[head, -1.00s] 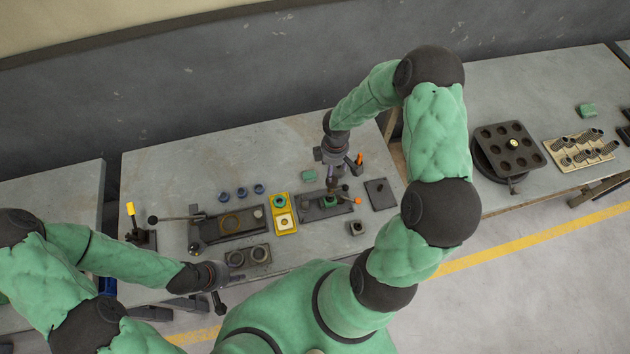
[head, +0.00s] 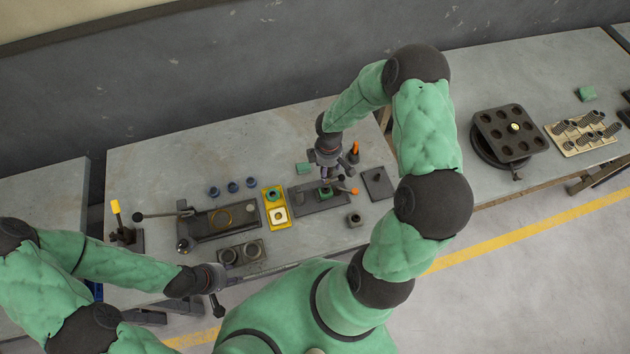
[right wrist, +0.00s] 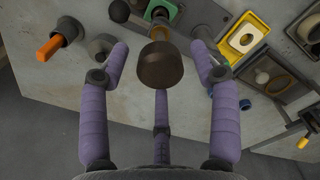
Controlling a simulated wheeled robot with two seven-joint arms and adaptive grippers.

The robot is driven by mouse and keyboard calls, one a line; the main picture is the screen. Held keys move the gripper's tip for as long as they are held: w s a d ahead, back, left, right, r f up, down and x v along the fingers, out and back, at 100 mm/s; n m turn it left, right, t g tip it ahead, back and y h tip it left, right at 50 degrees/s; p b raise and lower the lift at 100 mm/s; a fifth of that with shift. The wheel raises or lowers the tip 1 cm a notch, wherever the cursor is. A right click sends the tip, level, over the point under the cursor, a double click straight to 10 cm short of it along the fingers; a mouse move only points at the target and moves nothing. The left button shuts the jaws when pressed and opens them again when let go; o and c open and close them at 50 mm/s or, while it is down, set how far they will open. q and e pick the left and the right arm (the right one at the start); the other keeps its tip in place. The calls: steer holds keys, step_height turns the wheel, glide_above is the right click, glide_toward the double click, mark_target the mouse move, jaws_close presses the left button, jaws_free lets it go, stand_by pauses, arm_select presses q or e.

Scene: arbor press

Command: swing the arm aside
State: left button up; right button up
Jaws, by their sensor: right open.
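A dark fixture plate (head: 304,203) lies on the table with a green part (head: 325,191) on it. In the right wrist view a brown round knob (right wrist: 160,65) shows between the purple fingers, with clear gaps on both sides. My right gripper (head: 326,173) is open just above the fixture, fingers pointing down. Its fingers partly hide the arm under the knob. My left gripper (head: 216,292) is at the table's front edge, away from the fixture; its jaws are unclear.
Left of the fixture are a yellow tray (head: 275,207), a dark fixture with a long lever (head: 165,214), and several blue rings (head: 232,187). An orange-handled post (head: 354,152) stands close behind my right gripper. A dark flat plate (head: 377,184) lies to the right.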

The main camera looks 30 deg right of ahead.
steer(key=c, duration=0.8)
steer(key=shift+s, duration=0.1)
